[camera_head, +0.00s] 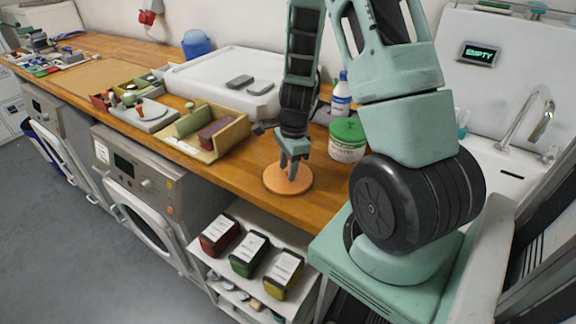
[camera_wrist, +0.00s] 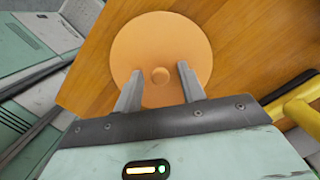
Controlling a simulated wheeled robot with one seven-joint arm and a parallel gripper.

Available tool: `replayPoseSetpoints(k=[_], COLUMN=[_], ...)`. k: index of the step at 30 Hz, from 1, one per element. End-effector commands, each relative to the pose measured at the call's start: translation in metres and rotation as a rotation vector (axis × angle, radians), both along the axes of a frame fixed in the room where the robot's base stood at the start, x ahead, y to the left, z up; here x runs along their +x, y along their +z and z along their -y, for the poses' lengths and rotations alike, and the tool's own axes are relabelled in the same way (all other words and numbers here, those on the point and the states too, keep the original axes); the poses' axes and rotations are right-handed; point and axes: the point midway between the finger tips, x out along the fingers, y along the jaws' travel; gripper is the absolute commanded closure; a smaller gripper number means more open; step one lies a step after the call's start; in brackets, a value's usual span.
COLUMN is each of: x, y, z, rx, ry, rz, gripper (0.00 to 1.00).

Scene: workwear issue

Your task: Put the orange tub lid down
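The orange tub lid (camera_head: 274,184) is a round disc that appears to lie flat on the wooden counter near its front edge. My gripper (camera_head: 290,172) points down over the lid.
A white tub with a green lid (camera_head: 347,130) stands right behind the lid, beside a white bottle (camera_head: 341,92). A wooden tray (camera_head: 233,138) stands to the left. Below the front edge, a shelf (camera_head: 237,284) holds red, green and yellow boxes. The sink is at right.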

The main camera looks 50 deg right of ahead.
Motion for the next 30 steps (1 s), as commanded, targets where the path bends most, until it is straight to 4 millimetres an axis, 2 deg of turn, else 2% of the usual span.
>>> replayPoseSetpoints(k=[5,12,18,22,27,29,30], x=[0.000,-0.002,-0.004,-0.006,-0.006,-0.004,-0.001], y=[0.022,0.073,0.106,0.118,0.122,0.123,0.126], z=[0.002,0.007,0.011,0.013,0.012,0.004,-0.007], rx=[-0.004,-0.002,-0.002,-0.001,0.000,0.002,0.005], ry=[0.002,0.002,0.002,0.002,0.005,0.046,0.107], rz=[0.004,0.005,0.004,0.002,0.000,0.004,0.011], gripper=[0.60,0.60,0.60,0.60,0.60,0.60,0.60])
